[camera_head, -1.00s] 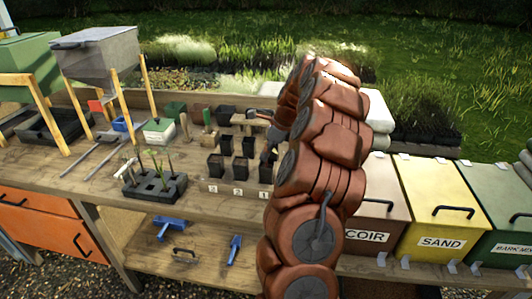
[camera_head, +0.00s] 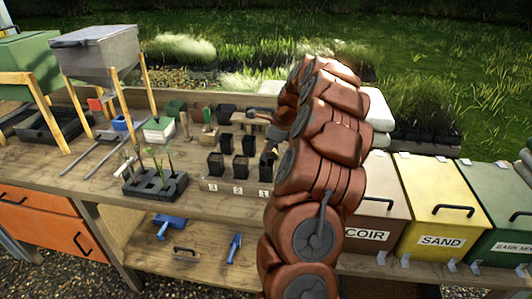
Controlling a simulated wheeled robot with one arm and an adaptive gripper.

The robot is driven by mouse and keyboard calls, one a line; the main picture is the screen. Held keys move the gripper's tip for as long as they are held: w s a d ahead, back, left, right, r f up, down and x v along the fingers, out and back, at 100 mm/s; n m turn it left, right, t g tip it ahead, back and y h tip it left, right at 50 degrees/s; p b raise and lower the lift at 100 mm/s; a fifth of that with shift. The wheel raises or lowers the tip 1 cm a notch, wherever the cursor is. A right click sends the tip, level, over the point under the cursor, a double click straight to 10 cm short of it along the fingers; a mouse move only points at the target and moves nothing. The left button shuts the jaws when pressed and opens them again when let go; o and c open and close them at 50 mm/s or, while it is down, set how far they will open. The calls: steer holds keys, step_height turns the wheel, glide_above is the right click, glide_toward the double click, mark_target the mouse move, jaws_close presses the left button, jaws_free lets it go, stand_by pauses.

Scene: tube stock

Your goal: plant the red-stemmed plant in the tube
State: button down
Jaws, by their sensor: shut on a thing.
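Several black square tubes (camera_head: 240,169) stand upright in two rows in a wooden rack (camera_head: 230,187) with white number labels. Left of it, a black cell tray (camera_head: 151,189) holds several thin upright seedlings (camera_head: 158,166). They are too small for me to tell which has a red stem. My gripper (camera_head: 271,138) is dark grey and partly hidden behind my own arm, over the right end of the tube rows. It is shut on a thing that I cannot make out. I cannot tell whether it touches the rightmost tubes.
A grey hopper (camera_head: 97,52) on wooden legs stands at the back left. Bins labelled COIR (camera_head: 378,200), SAND (camera_head: 436,212) and bark mix (camera_head: 500,222) line the right. Blue-handled tools (camera_head: 234,248) lie on the lower shelf. The bench's front left is clear.

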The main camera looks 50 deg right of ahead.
stand_by(0.3)
steer(key=c, duration=1.2)
jaws_free()
steer(key=shift+c, duration=0.3)
steer(key=c, duration=0.4)
steer(key=shift+r, duration=0.1)
steer(key=shift+r+p, duration=1.7)
steer(key=shift+r, duration=2.7)
steer(key=shift+a, duration=0.1)
